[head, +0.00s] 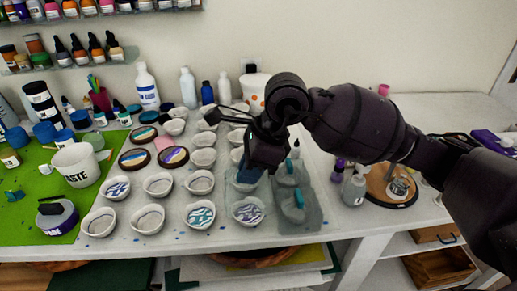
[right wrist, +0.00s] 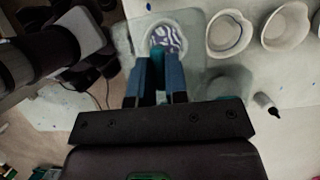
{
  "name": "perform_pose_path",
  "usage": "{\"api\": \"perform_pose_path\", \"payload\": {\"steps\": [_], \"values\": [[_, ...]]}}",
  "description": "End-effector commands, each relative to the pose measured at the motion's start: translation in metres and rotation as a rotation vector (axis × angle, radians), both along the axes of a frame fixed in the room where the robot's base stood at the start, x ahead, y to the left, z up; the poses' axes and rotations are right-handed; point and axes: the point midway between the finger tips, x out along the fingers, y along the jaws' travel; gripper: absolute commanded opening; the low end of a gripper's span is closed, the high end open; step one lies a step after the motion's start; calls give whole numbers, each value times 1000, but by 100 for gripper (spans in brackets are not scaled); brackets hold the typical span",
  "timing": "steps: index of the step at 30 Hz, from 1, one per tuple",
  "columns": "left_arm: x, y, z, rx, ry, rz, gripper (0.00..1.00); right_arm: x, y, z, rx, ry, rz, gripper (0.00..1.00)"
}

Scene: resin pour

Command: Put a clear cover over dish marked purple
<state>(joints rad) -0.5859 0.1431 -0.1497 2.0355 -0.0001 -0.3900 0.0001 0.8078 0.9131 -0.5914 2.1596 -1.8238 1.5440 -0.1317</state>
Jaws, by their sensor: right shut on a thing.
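My right gripper (head: 250,168) reaches down from the right over the dishes. In the right wrist view its two blue fingers (right wrist: 159,82) are shut on the teal handle of a clear cover (right wrist: 158,54). A pale dish with purple wavy marks (right wrist: 165,38) shows just beyond the fingertips there. In the head view a purple-marked dish (head: 248,212) stands at the front, just below the gripper. I cannot tell how far the cover is above the dish. My left gripper is not in view.
More clear covers with teal handles (head: 289,173) lie right of the dishes. A teal-marked dish (head: 200,215) stands left of the front purple one. Several plain dishes (head: 158,184) fill the table's middle. Bottles (head: 147,88) stand behind; a wooden round board (head: 390,190) lies right.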

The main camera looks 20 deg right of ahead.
Motion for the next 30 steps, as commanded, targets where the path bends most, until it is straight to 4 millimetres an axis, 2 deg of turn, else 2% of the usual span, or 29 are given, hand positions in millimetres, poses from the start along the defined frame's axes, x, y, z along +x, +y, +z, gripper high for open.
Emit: {"api": "perform_pose_path", "payload": {"steps": [8,30], "values": [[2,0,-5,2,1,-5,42,-1,1,-11,0,4,3,0],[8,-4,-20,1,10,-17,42,0,0,-63,-1,4,1,0]]}}
